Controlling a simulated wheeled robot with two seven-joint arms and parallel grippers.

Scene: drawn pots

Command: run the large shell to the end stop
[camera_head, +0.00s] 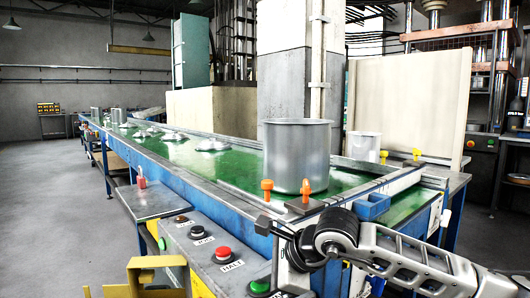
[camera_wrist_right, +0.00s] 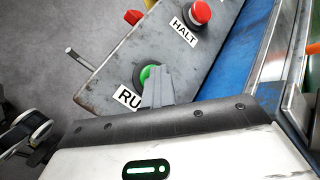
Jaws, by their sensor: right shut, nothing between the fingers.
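The large shell (camera_head: 297,155), a tall grey metal pot, stands upright on the green belt (camera_head: 232,166) near its close end. A smaller grey pot (camera_head: 363,146) stands behind it to the right. A low bar (camera_head: 400,187) crosses the belt's end, apart from the large shell. My right gripper (camera_wrist_right: 153,88) is shut and empty, its fingertips over the green button (camera_wrist_right: 146,77) labelled "RU…", partly hiding button and label. I cannot tell whether it is pressed. The green button also shows in the head view (camera_head: 260,287). My left gripper is out of view.
A red button (camera_head: 223,253) marked HALT and smaller dark knobs sit on the grey panel. Orange pegs (camera_head: 267,190) stand at the belt's near edge. Several lids and small pots lie farther up the belt. A yellow bracket (camera_head: 158,270) stands at front left.

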